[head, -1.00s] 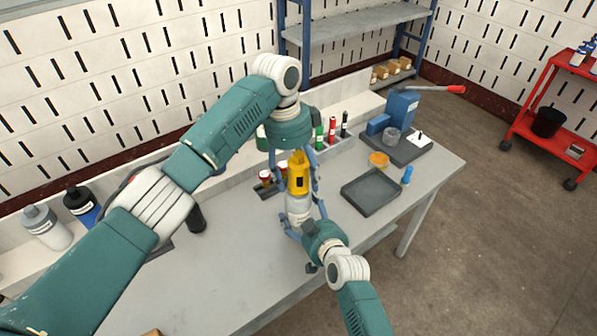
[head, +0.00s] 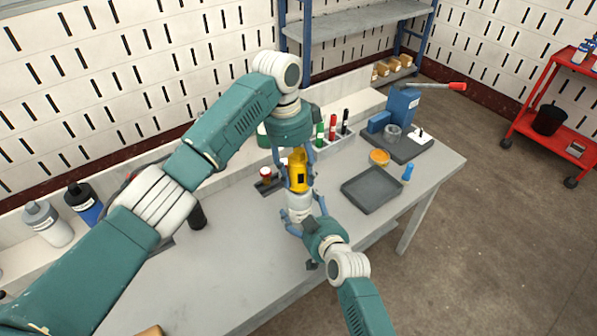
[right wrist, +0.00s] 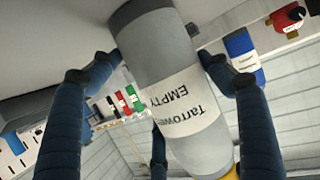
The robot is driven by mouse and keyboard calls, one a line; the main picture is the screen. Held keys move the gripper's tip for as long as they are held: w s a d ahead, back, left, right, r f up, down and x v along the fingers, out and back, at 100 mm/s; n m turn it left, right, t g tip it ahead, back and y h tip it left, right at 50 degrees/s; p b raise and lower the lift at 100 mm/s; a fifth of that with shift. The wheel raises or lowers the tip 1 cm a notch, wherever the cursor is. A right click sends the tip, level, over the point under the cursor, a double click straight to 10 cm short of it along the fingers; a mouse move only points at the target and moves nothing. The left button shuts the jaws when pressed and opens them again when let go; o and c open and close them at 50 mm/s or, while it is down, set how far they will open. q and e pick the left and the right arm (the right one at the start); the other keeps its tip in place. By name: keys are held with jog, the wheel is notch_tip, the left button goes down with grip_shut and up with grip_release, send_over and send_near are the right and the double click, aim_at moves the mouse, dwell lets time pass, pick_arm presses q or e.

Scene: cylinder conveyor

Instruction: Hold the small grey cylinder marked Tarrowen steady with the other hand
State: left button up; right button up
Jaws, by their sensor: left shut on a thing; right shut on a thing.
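The small grey cylinder (head: 299,204) hangs upright between my two grippers above the worktable. In the right wrist view the cylinder (right wrist: 165,60) fills the middle, and its white label reads "Tarrowen EMPTY". A yellow tool or fitting (head: 298,172) with a dark opening sits at its upper end; only a yellow edge shows in the right wrist view (right wrist: 234,174). My left gripper (head: 296,184) comes from above and is shut on the yellow piece. My right gripper (head: 303,212) comes from the front right, with fingers shut around the cylinder's lower part.
A dark shallow tray (head: 371,190) lies on the table (head: 235,262) to the right. Markers (head: 332,127) stand in a rack at the back.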

pick_arm(q)
jog(key=n, duration=0.2)
jog(key=n+t, duration=0.1)
jog(key=n, duration=0.2)
jog(key=shift+w+r, duration=0.1)
jog(key=shift+w, duration=0.1)
jog(key=o, duration=1.4)
jog(key=shift+d, duration=0.1)
jog(key=shift+c, duration=0.2)
jog(key=shift+s+r, duration=0.1)
jog(key=shift+r, duration=1.1)
jog(key=m+g, duration=0.1)
jog(key=m, duration=0.4)
jog(key=shift+m, duration=0.4)
jog(key=shift+f, duration=0.15)
